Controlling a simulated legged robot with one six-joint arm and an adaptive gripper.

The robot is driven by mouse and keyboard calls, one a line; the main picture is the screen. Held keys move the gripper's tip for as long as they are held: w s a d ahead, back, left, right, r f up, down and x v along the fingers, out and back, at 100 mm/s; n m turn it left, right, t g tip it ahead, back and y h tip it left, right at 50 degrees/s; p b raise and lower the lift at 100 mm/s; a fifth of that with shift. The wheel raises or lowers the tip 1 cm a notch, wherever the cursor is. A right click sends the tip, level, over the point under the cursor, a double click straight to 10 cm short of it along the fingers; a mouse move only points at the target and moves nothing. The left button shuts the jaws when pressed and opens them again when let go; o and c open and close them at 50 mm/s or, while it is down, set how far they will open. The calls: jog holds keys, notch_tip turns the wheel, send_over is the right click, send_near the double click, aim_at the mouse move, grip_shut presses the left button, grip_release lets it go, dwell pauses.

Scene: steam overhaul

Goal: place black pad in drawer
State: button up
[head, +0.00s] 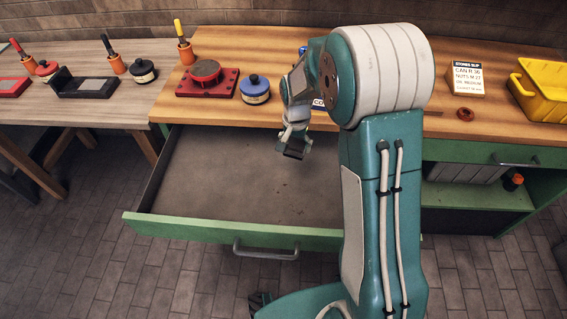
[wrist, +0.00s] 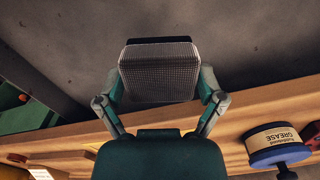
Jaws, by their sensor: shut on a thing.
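The black pad (wrist: 158,75) is a dark block with a fine grey mesh face. In the wrist view it sits between the two fingers of my gripper (wrist: 160,98), which is shut on it. In the head view my gripper (head: 293,148) points down over the back right part of the open drawer (head: 240,185), with the dark pad (head: 291,152) at its tips. The pad looks above the drawer floor; the exact height is hard to tell. The drawer is pulled out, with a green front and grey handle, and its visible floor is empty. My arm hides its right side.
The wooden bench top (head: 290,118) overhangs the drawer's back. On it stand a red vise-like block (head: 207,78), a blue grease tin (head: 255,90), a sign (head: 466,78) and a yellow bin (head: 540,90). A side table (head: 60,115) at left holds tins and brushes.

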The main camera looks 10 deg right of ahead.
jog(key=shift+a+m, duration=0.1)
jog(key=shift+m, duration=0.9)
jog(key=shift+s+a+r+m, duration=0.1)
jog(key=shift+s+a+m, duration=0.1)
jog(key=shift+m, duration=0.7)
jog(key=m, duration=0.2)
jog(key=s+m, duration=0.1)
jog(key=shift+a+m, duration=0.3)
jog(key=shift+m, duration=0.1)
jog(key=s+d+f+m, duration=0.1)
jog(key=d+f+m, duration=0.1)
jog(key=d+f, duration=0.1)
jog(key=s+d+f+m, duration=0.2)
jog(key=d+f, duration=0.1)
jog(key=d, duration=0.3)
jog(key=s+d+f+m, duration=0.1)
jog(key=d+f+m, duration=0.2)
jog(key=d, duration=0.2)
jog(key=shift+s+f, duration=0.2)
jog(key=shift+f, duration=0.05)
jog(key=shift+d+f, duration=0.2)
jog(key=shift+f, duration=1.5)
